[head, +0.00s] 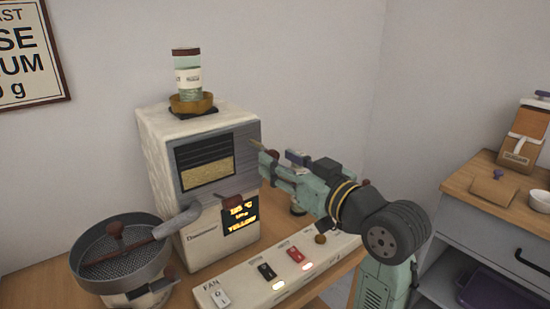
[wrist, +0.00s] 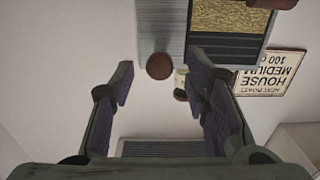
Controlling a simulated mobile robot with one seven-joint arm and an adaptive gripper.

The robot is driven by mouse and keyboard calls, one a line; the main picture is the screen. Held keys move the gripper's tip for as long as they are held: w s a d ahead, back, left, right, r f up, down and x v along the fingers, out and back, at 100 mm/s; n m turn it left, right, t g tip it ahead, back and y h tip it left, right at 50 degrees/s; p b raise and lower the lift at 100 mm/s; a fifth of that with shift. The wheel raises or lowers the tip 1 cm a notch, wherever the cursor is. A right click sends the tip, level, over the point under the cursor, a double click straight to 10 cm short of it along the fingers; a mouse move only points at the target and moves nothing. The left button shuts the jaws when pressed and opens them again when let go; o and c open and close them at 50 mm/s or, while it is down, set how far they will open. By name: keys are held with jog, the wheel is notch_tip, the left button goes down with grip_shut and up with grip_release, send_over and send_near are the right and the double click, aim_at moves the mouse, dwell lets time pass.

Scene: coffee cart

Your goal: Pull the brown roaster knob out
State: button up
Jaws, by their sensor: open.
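The brown roaster knob (wrist: 160,66) is round and sits in the gap between my fingertips in the wrist view, touching neither finger there. In the head view the knob (head: 273,153) is a small dark spot at my fingertips, partly hidden by them. It is on the right side of the cream roaster (head: 160,150), beside the bean window (head: 205,165). My gripper (head: 265,166) is open and reaches in from the right; its two fingers also show in the wrist view (wrist: 160,78). How deep the knob lies between the fingers I cannot tell.
A lidded jar (head: 187,78) stands on the roaster. A round cooling tray (head: 92,283) is at the left front. A switch panel (head: 240,291) with lit switches lies below my arm. A grey cabinet (head: 500,225) stands at the right.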

jog(key=v, duration=0.9)
jog(key=shift+s+d, duration=0.15)
